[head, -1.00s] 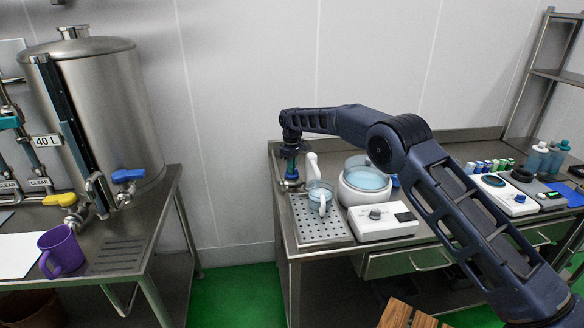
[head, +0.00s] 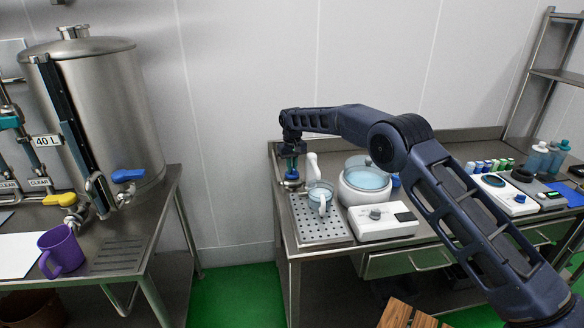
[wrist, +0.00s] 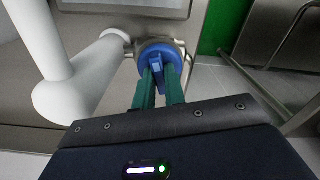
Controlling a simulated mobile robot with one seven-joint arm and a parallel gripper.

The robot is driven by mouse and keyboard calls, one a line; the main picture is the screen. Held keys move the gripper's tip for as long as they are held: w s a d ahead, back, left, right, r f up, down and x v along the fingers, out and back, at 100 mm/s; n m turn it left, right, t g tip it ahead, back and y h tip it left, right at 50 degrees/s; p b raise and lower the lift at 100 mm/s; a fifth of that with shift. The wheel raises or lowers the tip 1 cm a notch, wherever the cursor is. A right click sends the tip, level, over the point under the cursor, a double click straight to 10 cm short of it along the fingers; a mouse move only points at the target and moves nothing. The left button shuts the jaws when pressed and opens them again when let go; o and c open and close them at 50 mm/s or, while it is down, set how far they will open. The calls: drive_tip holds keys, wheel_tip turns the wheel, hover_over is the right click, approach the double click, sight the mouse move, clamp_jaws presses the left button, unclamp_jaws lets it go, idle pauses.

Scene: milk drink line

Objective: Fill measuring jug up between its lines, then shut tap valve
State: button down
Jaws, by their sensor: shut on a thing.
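The clear measuring jug (head: 327,208) stands upright on a perforated drip tray under the white tap spout (head: 312,163). It seems to hold some pale liquid, but its lines and exact level are too small to read. The tap's blue valve knob (wrist: 150,50) is at the upper middle of the wrist view, beside the white spout pipe (wrist: 75,80). My gripper (wrist: 160,72) has its green fingers shut on the knob's raised grip. In the head view my gripper (head: 291,167) points down over the knob at the back left of the right bench.
The drip tray (head: 322,232) has bare room in front of the jug. A white device with a round water bowl (head: 367,180) stands right of the jug. A steel tank (head: 110,110) and purple mug (head: 62,250) are on the left bench, across a floor gap.

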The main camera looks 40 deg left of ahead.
drive_tip(key=shift+m, duration=1.7)
drive_tip(key=c, duration=1.5)
unclamp_jaws()
drive_tip(key=shift+o, duration=0.2)
wheel_tip(320, 180, up, 11)
drive_tip(key=shift+f, duration=0.1)
